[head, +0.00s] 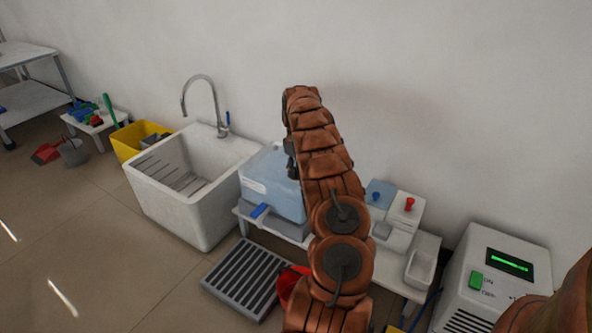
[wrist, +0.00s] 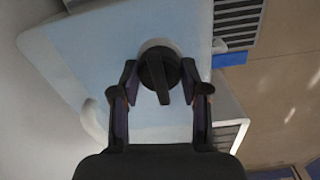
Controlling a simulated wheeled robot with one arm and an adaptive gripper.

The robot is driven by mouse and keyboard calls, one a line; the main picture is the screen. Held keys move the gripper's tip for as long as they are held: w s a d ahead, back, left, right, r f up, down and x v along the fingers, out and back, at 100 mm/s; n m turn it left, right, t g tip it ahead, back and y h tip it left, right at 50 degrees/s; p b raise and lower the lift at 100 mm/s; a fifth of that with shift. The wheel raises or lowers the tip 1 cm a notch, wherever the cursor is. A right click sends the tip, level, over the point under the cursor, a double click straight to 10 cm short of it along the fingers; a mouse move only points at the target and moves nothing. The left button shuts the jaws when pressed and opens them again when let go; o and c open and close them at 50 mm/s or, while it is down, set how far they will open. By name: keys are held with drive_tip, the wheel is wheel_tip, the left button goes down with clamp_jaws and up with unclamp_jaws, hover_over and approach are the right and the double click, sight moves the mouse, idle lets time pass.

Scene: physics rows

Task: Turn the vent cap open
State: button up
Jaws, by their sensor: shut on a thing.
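The vent cap (wrist: 158,70) is a dark round knob with a raised bar across it, set in a pale ring on top of the light blue water container (wrist: 90,50). In the wrist view the bar points down toward my gripper, slightly tilted. My gripper (wrist: 160,84) has one finger on each side of the cap and is shut on it. In the head view the container (head: 262,172) stands on a low bench, with a blue tap (head: 260,211) at its front. My arm hides the cap and most of my gripper there.
A white sink (head: 190,180) with a curved faucet stands left of the container. A slatted grey grate (head: 245,275) lies on the floor in front. To the right are small boxes with blue and red knobs (head: 409,204) and a white machine (head: 495,275) with a green display.

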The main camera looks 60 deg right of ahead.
drive_tip(key=shift+c, duration=0.6)
drive_tip(key=shift+w+a+r+p, duration=0.1)
drive_tip(key=shift+r+p, duration=0.05)
drive_tip(key=shift+p, duration=0.25)
drive_tip(key=shift+m+p, duration=0.5)
drive_tip(key=shift+p, duration=0.15)
drive_tip(key=shift+m+p, duration=0.5)
drive_tip(key=shift+p, duration=0.2)
drive_tip(key=m+p, duration=0.5)
drive_tip(key=m, duration=0.1)
drive_tip(key=shift+p, duration=0.35)
drive_tip(key=m+p, duration=0.2)
drive_tip(key=m, duration=0.2)
drive_tip(key=shift+m+p, duration=1.45)
drive_tip(key=shift+m, duration=1.45)
